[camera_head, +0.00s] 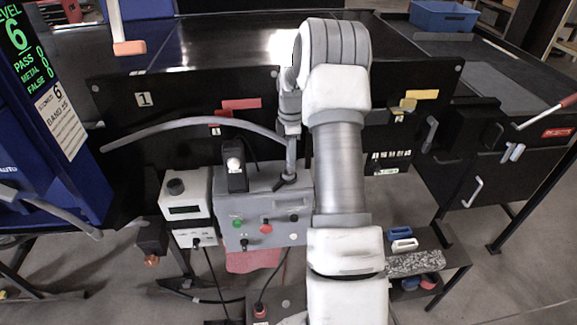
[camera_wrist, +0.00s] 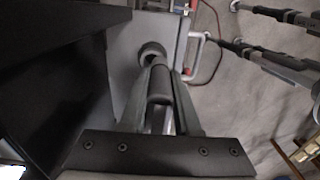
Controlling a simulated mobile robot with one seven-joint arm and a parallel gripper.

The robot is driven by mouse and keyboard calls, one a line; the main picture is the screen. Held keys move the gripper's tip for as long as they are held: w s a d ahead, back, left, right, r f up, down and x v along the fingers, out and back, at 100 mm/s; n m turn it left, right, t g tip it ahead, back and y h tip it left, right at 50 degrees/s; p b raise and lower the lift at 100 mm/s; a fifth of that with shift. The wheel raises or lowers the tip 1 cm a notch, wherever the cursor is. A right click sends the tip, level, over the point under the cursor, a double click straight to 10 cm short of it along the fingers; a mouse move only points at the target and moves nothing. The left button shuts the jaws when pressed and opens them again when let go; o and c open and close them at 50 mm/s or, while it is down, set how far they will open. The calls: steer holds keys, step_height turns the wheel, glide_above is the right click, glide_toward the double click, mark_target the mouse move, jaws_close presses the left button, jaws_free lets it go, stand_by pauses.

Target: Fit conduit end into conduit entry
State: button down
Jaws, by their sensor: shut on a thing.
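The conduit (camera_head: 195,124) is a grey hose that curves from the left, in front of the black panel, toward my gripper (camera_head: 291,158). My gripper points down just above the grey control box (camera_head: 262,212). In the wrist view my gripper (camera_wrist: 160,72) is shut on the conduit end (camera_wrist: 160,84), a dark grey cylinder between the two fingers. A round dark collar, seemingly the conduit entry (camera_wrist: 152,50), shows just beyond the fingertips on the grey box face. I cannot tell whether the conduit end touches or enters it. In the head view the entry is hard to make out.
A black switch block (camera_head: 235,168) stands on the box, left of my gripper. A white meter box (camera_head: 187,207) stands farther left. The black conveyor panel (camera_head: 150,165) rises close behind. A blue cabinet (camera_head: 40,130) is at the left edge.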

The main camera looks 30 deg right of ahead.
steer(key=shift+w+f+b, duration=0.25)
steer(key=shift+f+b, duration=0.1)
steer(key=shift+f, duration=0.45)
steer(key=shift+w+f+b, duration=0.3)
steer(key=shift+f+b, duration=0.05)
steer(key=shift+f, duration=0.45)
steer(key=shift+w+f+b, duration=0.25)
steer(key=shift+f+b, duration=0.1)
steer(key=shift+f, duration=0.45)
steer(key=shift+f, duration=0.1)
steer(key=shift+f, duration=0.15)
steer(key=c, duration=0.6)
jaws_free()
